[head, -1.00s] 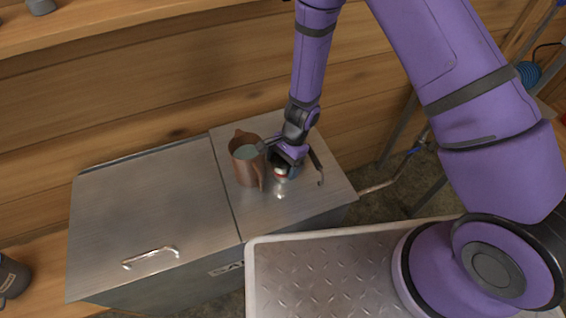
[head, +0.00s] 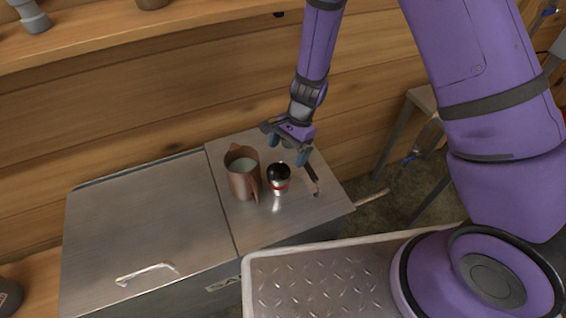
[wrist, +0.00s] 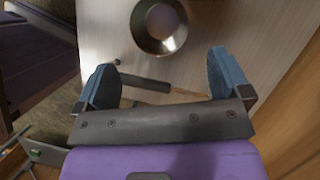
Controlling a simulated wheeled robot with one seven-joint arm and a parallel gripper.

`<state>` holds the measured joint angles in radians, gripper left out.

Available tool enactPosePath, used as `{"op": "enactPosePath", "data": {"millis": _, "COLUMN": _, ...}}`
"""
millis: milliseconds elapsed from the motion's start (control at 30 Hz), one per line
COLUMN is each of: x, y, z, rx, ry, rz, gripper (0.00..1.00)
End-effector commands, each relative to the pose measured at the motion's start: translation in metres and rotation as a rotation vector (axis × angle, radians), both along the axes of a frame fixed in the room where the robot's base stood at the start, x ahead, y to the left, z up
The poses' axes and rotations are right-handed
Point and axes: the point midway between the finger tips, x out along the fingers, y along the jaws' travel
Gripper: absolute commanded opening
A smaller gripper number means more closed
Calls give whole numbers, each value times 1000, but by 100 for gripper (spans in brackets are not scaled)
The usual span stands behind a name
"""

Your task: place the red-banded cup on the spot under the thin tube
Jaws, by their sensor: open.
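The red-banded cup (head: 279,184), with a dark top and a silvery lower part, stands upright on the right metal top (head: 285,225), just right of the copper pitcher (head: 240,184). My gripper (head: 288,149) is open and empty, behind and above the cup, apart from it. In the wrist view my gripper (wrist: 166,78) shows two blue fingers spread apart. A round metal vessel, apparently the cup (wrist: 160,22), lies beyond the fingertips; its band is hidden there. A dark rod with a thin bent end (head: 311,174) is right of the cup. I cannot tell whether it is the thin tube.
A flat metal lid with a handle (head: 148,273) covers the left section. A thin pipe (head: 372,199) sticks out at the right end. The wooden wall stands close behind. The metal top in front of the cup is clear.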

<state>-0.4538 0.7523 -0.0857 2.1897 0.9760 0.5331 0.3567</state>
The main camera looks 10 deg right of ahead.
Motion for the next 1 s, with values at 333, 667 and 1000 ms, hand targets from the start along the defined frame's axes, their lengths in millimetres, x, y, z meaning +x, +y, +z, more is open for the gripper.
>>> {"op": "enactPosePath", "data": {"millis": 333, "x": 6, "y": -7, "z": 22, "rx": 1, "ry": 1, "rz": 0, "gripper": 95}}
{"op": "enactPosePath", "data": {"millis": 667, "x": 12, "y": -15, "z": 63, "rx": 37, "ry": -58, "rz": 52, "gripper": 95}}
{"op": "enactPosePath", "data": {"millis": 1000, "x": 5, "y": -57, "z": 191, "rx": 101, "ry": -259, "rz": 255, "gripper": 95}}
